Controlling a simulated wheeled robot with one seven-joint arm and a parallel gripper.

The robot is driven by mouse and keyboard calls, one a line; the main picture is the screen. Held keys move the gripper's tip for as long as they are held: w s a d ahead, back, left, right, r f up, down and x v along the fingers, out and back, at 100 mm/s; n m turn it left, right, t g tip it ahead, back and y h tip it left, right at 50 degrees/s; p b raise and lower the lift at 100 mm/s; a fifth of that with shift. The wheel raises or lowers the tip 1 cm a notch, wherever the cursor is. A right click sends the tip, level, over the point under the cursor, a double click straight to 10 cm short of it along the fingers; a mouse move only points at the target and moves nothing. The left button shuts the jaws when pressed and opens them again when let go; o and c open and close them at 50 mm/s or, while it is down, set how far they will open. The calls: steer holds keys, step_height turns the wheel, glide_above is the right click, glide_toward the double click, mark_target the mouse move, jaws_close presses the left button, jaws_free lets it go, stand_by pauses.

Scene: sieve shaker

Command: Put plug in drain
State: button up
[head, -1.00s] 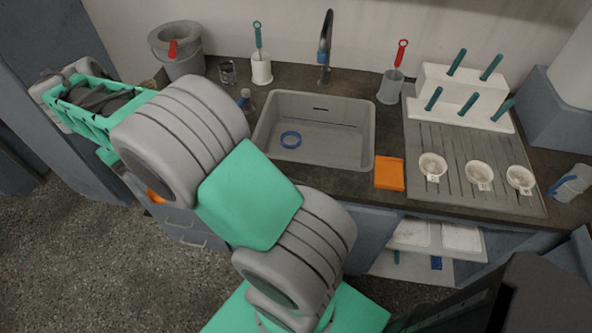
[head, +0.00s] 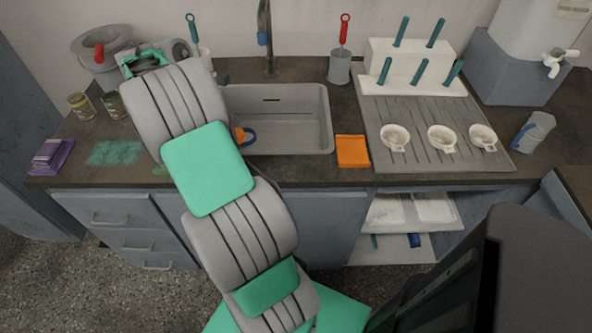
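The sink (head: 300,105) is a grey basin in the counter, partly covered by my arm. On its floor is a blue ring (head: 250,137), at what looks like the drain, with its left side behind my arm. A small orange piece (head: 239,134) shows at my arm's edge over the ring; I cannot tell whether it is part of my arm or something else. I cannot make out a plug. My arm rises across the left of the sink, and its teal and grey far part shows at the upper left. My gripper's fingertips are hidden.
A tap (head: 266,40) stands behind the sink. An orange cloth or sponge (head: 352,151) lies at its right, near a draining board (head: 440,160) with several white sieve cups. Tins (head: 81,106), a purple stack (head: 51,156) and a teal patch (head: 115,153) are at left.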

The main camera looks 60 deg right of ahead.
steer(key=s+d+f+n+b, duration=0.3)
steer(key=s+d+f+b, duration=0.6)
steer(key=s+d, duration=0.45)
steer(key=shift+t+h, duration=0.4)
steer(key=shift+t, duration=0.1)
steer(key=f, duration=0.3)
steer(key=f+b, duration=0.1)
steer(key=f, duration=0.6)
steer(key=shift+d+b, duration=0.4)
steer(key=shift+f, duration=0.2)
steer(key=o, duration=1.2)
steer(key=shift+o, duration=0.2)
steer(key=p+v, duration=0.3)
steer(key=v, duration=0.9)
steer(key=shift+r, duration=0.15)
